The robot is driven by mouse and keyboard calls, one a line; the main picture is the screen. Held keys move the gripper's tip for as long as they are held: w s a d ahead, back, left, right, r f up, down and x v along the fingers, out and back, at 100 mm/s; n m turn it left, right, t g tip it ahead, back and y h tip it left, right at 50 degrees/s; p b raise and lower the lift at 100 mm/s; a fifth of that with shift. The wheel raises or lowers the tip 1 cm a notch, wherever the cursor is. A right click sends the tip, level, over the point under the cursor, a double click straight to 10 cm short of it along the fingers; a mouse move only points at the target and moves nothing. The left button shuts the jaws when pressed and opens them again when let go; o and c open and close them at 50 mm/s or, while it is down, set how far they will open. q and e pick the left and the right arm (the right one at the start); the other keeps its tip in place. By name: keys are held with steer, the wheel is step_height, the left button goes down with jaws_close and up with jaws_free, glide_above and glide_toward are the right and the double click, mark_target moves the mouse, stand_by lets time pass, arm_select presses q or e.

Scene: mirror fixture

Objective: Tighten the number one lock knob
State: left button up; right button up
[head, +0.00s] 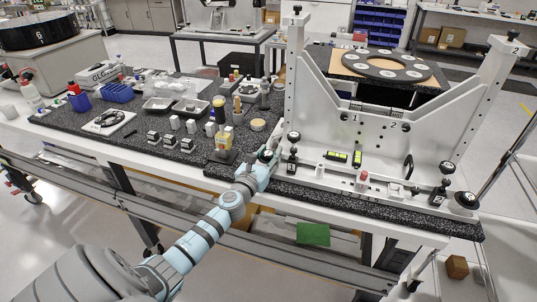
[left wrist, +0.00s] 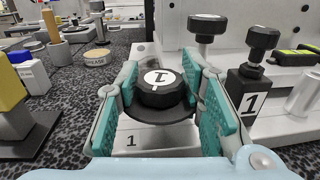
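The number one lock knob (left wrist: 160,88) is round and black, with a white label reading 1. In the left wrist view it sits above a black flange on a pale surface also marked 1. My left gripper (left wrist: 162,80) has one teal-padded finger on each side of the knob, and narrow gaps seem to show at its sides. I take it as open around the knob; contact is hard to judge. In the head view my left gripper (head: 266,158) is at the fixture's front left corner and largely hides the knob. My right gripper is not in view.
A black clamp post marked 1 (left wrist: 251,90) stands close right of my left gripper. A yellow block (left wrist: 10,88) on a dark base is at its left. The white mirror fixture (head: 300,75) rises behind. Small parts crowd the dark bench top (head: 75,135).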

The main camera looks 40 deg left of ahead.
arm_select(q)
steer(key=c, duration=0.6)
steer(key=shift+o, duration=0.2)
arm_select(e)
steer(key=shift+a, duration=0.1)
